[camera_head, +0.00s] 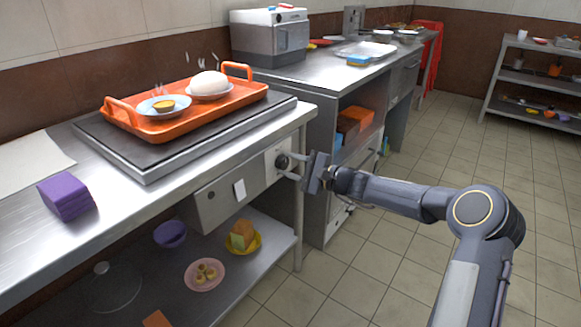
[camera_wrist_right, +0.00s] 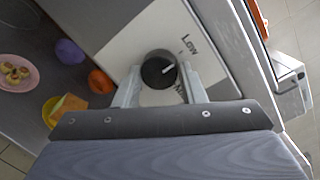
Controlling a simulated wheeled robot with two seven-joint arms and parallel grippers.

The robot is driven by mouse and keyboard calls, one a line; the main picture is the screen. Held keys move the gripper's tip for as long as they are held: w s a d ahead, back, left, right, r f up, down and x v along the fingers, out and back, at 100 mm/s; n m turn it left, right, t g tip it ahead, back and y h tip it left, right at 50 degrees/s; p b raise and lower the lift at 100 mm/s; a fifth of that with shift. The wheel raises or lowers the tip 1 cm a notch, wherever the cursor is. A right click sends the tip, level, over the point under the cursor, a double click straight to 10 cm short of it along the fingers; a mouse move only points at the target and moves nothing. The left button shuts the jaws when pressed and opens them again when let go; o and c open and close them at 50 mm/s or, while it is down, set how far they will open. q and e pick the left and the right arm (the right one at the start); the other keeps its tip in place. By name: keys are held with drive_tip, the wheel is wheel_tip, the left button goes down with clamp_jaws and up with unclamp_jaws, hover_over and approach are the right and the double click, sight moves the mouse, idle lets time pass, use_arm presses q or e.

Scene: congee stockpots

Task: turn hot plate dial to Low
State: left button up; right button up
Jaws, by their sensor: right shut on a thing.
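The hot plate dial (camera_head: 282,161) is a dark round knob on the front panel under the hot plate. In the right wrist view the dial (camera_wrist_right: 158,72) has a white pointer line, and the word Low (camera_wrist_right: 188,45) is printed beside it. Other lettering is partly hidden by a finger. My right gripper (camera_head: 288,165) reaches the dial from the right, with its fingers on either side, shut on it. The fingers also show in the right wrist view (camera_wrist_right: 160,80). The hot plate (camera_head: 160,165) is a flat dark slab on the counter. My left gripper is not in view.
An orange tray (camera_head: 185,118) with two dishes sits on the hot plate. A purple block (camera_head: 66,196) lies on the steel counter at left. A lower shelf (camera_head: 235,268) holds bowls and food. The tiled floor at right is clear.

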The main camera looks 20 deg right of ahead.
drive_tip(key=shift+f, duration=0.1)
drive_tip(key=o, duration=1)
drive_tip(key=p+v, duration=0.1)
drive_tip(key=v, duration=0.6)
drive_tip(key=shift+s+d+p, duration=0.3)
